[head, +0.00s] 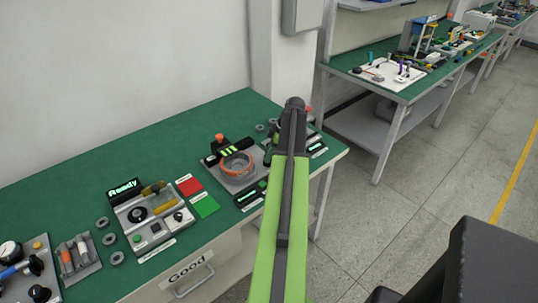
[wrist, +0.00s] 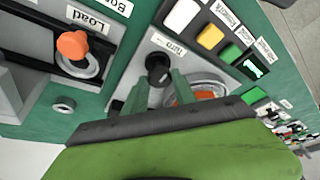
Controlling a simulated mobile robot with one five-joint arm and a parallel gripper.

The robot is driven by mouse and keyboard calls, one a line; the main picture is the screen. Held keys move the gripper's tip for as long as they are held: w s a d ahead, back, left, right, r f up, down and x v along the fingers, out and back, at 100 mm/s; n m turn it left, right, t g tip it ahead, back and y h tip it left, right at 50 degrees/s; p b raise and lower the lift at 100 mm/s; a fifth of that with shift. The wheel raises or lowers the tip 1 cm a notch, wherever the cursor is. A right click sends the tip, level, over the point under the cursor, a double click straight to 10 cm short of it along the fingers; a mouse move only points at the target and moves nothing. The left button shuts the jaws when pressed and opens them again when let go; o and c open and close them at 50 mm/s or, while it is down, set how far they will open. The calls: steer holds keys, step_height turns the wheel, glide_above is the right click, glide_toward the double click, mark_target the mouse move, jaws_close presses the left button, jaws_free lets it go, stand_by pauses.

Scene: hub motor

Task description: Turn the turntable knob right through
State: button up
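The black turntable knob (wrist: 158,66) stands on a light grey panel beside a "Turn" label in the wrist view. My gripper (wrist: 158,82) has its two green fingers apart, one low on each side of the knob. I cannot tell whether either finger touches it. A round part with orange in it (wrist: 205,92) lies just right of the fingers, partly hidden by the right one. In the head view my arm covers the knob and most of the gripper.
An orange knob (wrist: 73,45) stands by a "Load" label to the left. A ring-shaped fixture (head: 238,166) and a "Ready" unit (head: 150,215) sit on the green bench (head: 60,190).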

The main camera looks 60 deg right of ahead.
jaws_close()
steer(key=shift+a, duration=0.1)
